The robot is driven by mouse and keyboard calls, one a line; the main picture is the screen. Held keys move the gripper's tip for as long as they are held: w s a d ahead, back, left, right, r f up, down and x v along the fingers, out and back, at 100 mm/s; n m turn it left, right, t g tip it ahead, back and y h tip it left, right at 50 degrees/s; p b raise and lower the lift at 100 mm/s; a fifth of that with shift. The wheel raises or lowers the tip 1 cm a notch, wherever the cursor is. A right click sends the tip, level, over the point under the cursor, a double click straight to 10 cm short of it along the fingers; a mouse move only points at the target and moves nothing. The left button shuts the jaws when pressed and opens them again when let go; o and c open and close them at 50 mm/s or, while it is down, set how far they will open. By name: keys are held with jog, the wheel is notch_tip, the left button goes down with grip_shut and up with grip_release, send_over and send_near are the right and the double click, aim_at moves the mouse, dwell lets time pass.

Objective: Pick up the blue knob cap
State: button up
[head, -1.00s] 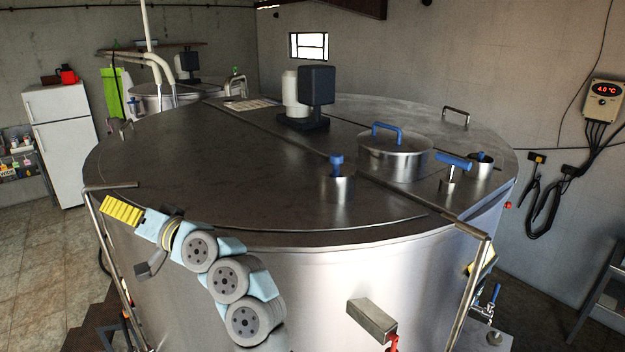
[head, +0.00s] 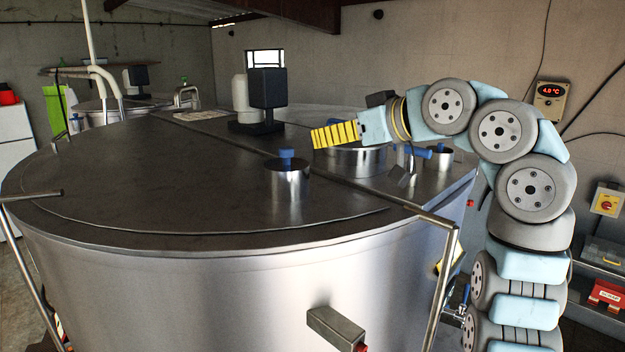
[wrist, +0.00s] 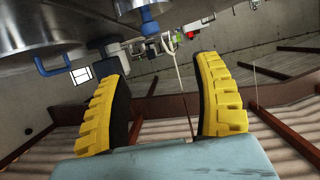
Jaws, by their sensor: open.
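The blue knob cap (head: 287,158) sits on top of a short steel cylinder (head: 287,188) on the tank lid, left of my gripper in the head view. In the wrist view a blue knob (wrist: 150,24) shows near the top edge, beyond the fingers and a little left of the gap. My gripper (head: 317,138) has yellow ribbed fingers and is above and to the right of the cap, apart from it. In the wrist view the gripper (wrist: 165,82) is open with nothing between its fingers.
A round steel hatch cover (head: 350,160) is partly hidden behind my arm; its blue handle (wrist: 52,66) shows in the wrist view. A dark motor box (head: 267,95) stands behind the cap. A blue T-handle (head: 416,152) is to the right. The lid's left side (head: 130,180) is clear.

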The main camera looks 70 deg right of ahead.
jog(key=s, duration=0.1)
jog(key=p, duration=0.2)
send_near(289, 149)
jog(key=r+x, duration=0.1)
jog(key=x, duration=0.4)
jog(key=shift+f+p+x, duration=0.25)
jog(key=shift+p+x, duration=0.3)
jog(key=shift+x, duration=1.1)
jog(key=shift+f+p+x, duration=0.2)
jog(key=shift+p+x, duration=0.35)
jog(key=shift+x, duration=1.05)
jog(key=shift+s, duration=0.15)
jog(key=shift+c, duration=0.4)
grip_shut()
